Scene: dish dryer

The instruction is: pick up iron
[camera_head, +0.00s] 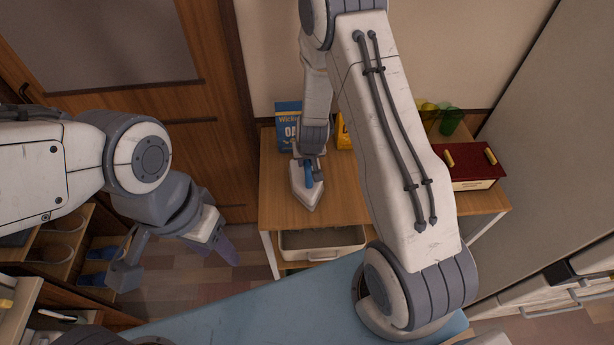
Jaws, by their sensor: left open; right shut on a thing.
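The iron (304,194), white with a blue handle, is on the wooden table (348,200) near its left side, its pointed end toward the front. My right gripper (309,166) is at the iron, shut on its handle; the arm hides part of the grip. I cannot tell whether the iron is lifted off the table. My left gripper (178,262) is open and empty, low at the left, away from the iron.
A blue box (287,122) and a yellow box (344,132) stand behind the iron. A dark red box (470,166) and a green cup (451,121) are at the right of the table. A blue ironing surface (270,310) lies in front. Shelves (62,240) hold slippers at the left.

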